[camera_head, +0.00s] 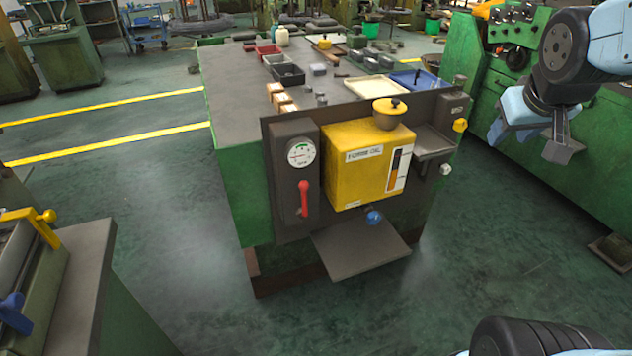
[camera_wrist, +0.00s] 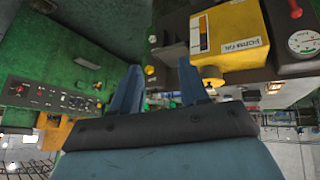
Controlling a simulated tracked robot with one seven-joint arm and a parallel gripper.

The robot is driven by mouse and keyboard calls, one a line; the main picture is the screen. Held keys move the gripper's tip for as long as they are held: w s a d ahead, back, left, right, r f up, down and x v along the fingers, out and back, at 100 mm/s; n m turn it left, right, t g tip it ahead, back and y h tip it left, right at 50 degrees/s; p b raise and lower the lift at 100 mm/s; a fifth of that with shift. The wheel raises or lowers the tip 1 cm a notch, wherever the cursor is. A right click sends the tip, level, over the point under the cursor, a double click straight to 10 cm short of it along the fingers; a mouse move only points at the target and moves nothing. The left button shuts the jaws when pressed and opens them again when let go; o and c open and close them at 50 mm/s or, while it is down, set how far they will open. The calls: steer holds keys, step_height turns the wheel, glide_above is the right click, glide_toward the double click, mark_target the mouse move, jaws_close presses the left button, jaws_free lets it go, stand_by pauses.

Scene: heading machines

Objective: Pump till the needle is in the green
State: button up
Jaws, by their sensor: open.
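A round white gauge (camera_head: 300,152) with a green arc along its top sits on a dark panel at the front of the green bench. Its needle is thin and seems to point left, outside the green arc. A red-handled pump lever (camera_head: 303,198) hangs below the gauge. The yellow oil tank (camera_head: 362,165) with a sight strip stands to their right. My gripper (camera_head: 540,135) is at the upper right, open and empty, well away from the lever. In the wrist view my gripper (camera_wrist: 160,88) has its blue fingers apart, and the gauge (camera_wrist: 303,42) shows upside down at the right edge.
A grey drip tray (camera_head: 360,250) juts out below the tank, under a blue tap (camera_head: 374,217). The bench top (camera_head: 235,100) carries bins and small parts. A green machine (camera_head: 480,90) stands at the right. The floor before the bench is clear.

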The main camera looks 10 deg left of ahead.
steer(key=w+a+f+n+t+y, duration=0.15)
steer(key=w+a+f+n, duration=0.3)
steer(key=w+f, duration=0.5)
steer(key=w+a+f+n+y, duration=0.35)
steer(key=w+a+f, duration=0.25)
steer(key=w+f, duration=0.35)
steer(key=n+y, duration=0.3)
steer(key=y, duration=0.9)
glide_toward(305, 202)
steer(key=s+d+r, duration=0.1)
steer(key=d+r, duration=0.3)
steer(key=d, duration=0.1)
steer(key=shift+g, duration=0.35)
steer(key=x, duration=1.3)
steer(key=shift+a+r, duration=0.1)
steer(key=shift+a, duration=0.05)
steer(key=shift+c, duration=0.3)
jaws_close()
